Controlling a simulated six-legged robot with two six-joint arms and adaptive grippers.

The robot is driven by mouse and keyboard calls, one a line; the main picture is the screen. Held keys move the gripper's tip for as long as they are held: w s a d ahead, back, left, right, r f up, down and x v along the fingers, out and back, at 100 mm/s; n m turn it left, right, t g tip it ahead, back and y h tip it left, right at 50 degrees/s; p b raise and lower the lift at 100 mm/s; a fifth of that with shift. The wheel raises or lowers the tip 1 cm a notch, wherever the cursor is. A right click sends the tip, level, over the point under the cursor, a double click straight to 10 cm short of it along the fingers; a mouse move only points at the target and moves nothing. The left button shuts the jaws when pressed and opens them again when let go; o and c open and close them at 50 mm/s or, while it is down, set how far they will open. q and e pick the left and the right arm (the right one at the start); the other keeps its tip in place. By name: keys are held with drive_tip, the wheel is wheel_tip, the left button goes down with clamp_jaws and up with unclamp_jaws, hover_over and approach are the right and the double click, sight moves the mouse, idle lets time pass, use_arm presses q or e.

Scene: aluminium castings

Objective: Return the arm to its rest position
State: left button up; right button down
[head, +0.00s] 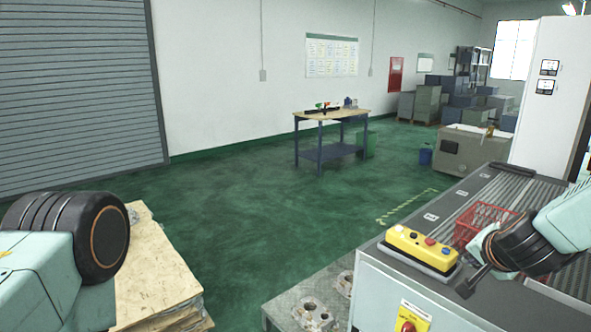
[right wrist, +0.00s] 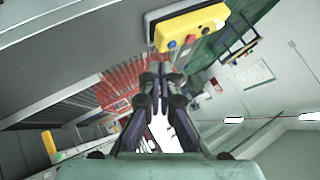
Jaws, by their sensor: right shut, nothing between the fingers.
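My right gripper (head: 468,287) hangs at the right of the head view, at the near edge of the grey machine and just right of the yellow button box (head: 422,246). It is shut and empty. The right wrist view shows its fingers together (right wrist: 155,70), with the red basket (right wrist: 122,86) behind them and the yellow button box (right wrist: 190,26) above. My left arm comes in at the left of the head view, but its gripper is outside the picture.
The red basket (head: 478,219) stands on the roller conveyor (head: 480,187) beside my right arm. Rough castings (head: 312,314) lie on a grey surface below. A plywood-topped stack (head: 150,270) is near my left arm. A workbench (head: 331,116) stands beyond open green floor (head: 270,205).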

drive_tip(key=s+a+f+n+g+y+b, duration=0.1)
drive_tip(key=s+a+f+n+b, duration=0.2)
drive_tip(key=f, duration=0.6)
drive_tip(key=s+a+f+n+g+b, duration=0.1)
drive_tip(key=s+a+f+n+b, duration=0.25)
drive_tip(key=f, duration=0.55)
drive_tip(key=s+a+f+n+g+b, duration=0.2)
drive_tip(key=s+f+b, duration=0.7)
drive_tip(key=s+f, duration=0.7)
drive_tip(key=s+a+f+n+g+y+b, duration=0.1)
drive_tip(key=s+a+f+g+b, duration=0.3)
drive_tip(key=s+f+b, duration=0.5)
drive_tip(key=s+f+n+g, duration=0.1)
drive_tip(key=s+f, duration=0.6)
drive_tip(key=f, duration=0.2)
drive_tip(key=shift+s+a+f, duration=0.2)
drive_tip(key=shift+s+a, duration=0.1)
